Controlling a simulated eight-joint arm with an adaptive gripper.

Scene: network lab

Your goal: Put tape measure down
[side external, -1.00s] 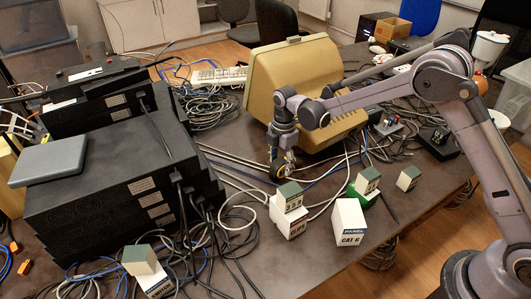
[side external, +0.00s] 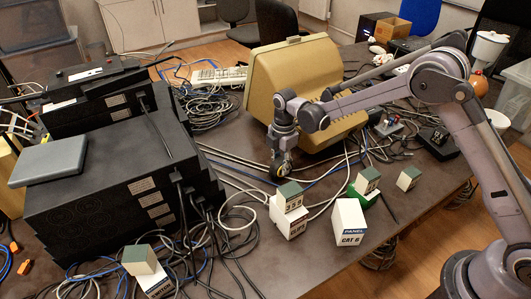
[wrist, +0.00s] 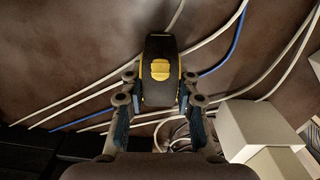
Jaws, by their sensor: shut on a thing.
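The tape measure (wrist: 160,70) is black with a yellow button and yellow edges. It sits between the fingers of my gripper (wrist: 158,92) in the wrist view, and the fingers are shut on its sides. The tape measure shows there only as a small dark shape between the fingers. Whether its underside touches the table cannot be told.
White and blue cables (wrist: 232,48) run across the brown table (side external: 335,262) under and around my gripper. Small white and green boxes (side external: 288,220) stand close in front. The beige monitor (side external: 290,85) is behind, and a black equipment stack (side external: 110,190) is at left.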

